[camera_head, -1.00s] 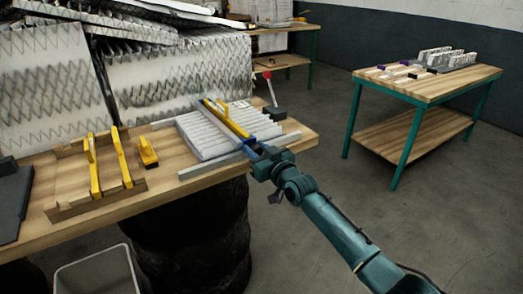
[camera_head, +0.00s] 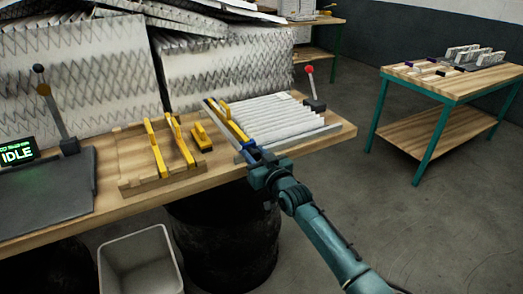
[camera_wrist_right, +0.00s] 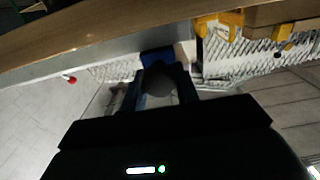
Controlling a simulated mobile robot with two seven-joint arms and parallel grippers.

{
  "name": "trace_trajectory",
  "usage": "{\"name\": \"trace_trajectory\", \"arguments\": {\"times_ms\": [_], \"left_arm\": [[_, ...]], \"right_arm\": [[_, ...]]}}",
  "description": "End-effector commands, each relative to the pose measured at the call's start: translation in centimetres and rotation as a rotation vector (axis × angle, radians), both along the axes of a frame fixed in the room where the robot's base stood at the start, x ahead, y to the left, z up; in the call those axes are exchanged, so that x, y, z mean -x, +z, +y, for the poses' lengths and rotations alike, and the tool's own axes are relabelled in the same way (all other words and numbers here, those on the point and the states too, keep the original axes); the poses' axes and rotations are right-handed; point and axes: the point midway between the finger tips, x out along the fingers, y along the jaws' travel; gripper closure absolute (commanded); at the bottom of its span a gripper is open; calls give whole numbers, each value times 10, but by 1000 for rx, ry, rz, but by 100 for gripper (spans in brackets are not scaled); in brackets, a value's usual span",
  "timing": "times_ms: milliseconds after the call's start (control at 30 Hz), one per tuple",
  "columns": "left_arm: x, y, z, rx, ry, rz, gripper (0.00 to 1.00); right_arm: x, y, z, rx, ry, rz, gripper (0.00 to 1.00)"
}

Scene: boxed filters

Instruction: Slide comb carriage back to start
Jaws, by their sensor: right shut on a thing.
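The comb carriage (camera_head: 220,117), a long bar with blue parts and a yellow strip, lies across the left end of the white pleated filter pack (camera_head: 280,120). A grey metal rail (camera_head: 310,140) runs along the pack's front edge. My right gripper (camera_head: 260,165) is at the carriage's near end, shut on it. In the right wrist view the right gripper's fingers (camera_wrist_right: 160,88) close around a dark rounded knob below a blue part (camera_wrist_right: 157,57) of the carriage. The exact contact is dim there. My left gripper is not in view.
Left of the carriage are a small yellow-handled block (camera_head: 201,137) and a wooden tray (camera_head: 135,186) with yellow-handled pieces. A red-knobbed lever (camera_head: 309,72) stands behind the pack's right end. An IDLE display (camera_head: 16,151) is at far left. A bin (camera_head: 140,265) stands below the bench.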

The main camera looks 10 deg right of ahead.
Motion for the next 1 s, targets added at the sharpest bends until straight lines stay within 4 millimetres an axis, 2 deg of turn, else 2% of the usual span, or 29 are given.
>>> {"name": "trace_trajectory", "arguments": {"times_ms": [600,633,867,1000], "left_arm": [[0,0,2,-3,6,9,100],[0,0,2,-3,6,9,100],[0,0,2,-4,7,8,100],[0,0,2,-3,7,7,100]], "right_arm": [[4,-2,11,-1,4,4,100],[4,-2,12,-1,5,4,68],[4,-1,11,-1,3,3,49],[4,-1,10,-1,2,1,48]]}}
